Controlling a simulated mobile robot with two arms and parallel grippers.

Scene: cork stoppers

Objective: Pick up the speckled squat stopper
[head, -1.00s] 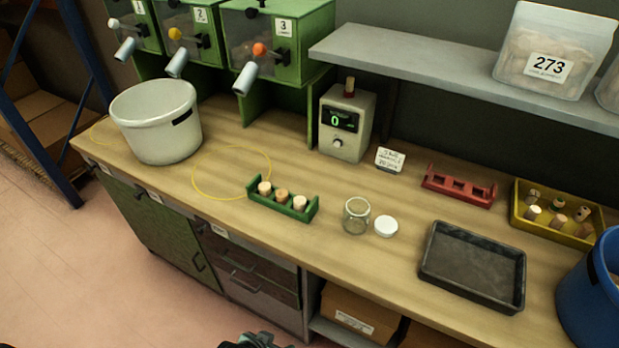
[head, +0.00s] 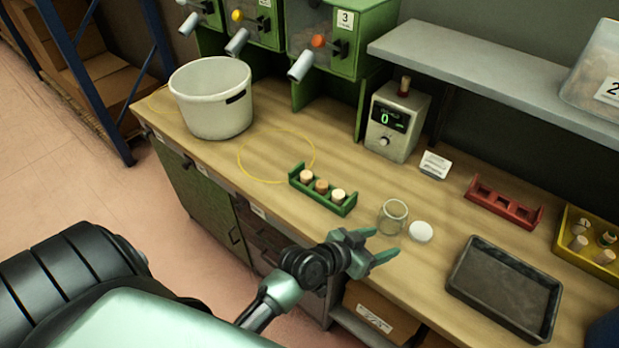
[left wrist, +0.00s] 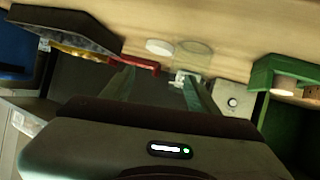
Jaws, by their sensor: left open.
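Three stoppers stand in the green rack (head: 347,210): a pale left one (head: 306,176), a browner middle one (head: 321,187) and a pale right one (head: 338,195). More stoppers (head: 578,243) stand in the yellow tray (head: 578,258) at the right edge. Speckles are too fine to tell which stopper is the speckled squat one. My left gripper (head: 385,243) is open and empty, at the bench's front edge, right of and nearer than the green rack. In the left wrist view its fingers (left wrist: 157,76) are apart, with the green rack (left wrist: 263,74) at the right.
A glass jar (head: 393,217) and white lid (head: 421,232) stand just beyond the gripper. A dark tray (head: 505,285), red rack (head: 503,203), counter device (head: 397,120) and white pot (head: 211,98) are on the bench. A grey shelf (head: 490,75) overhangs the back right.

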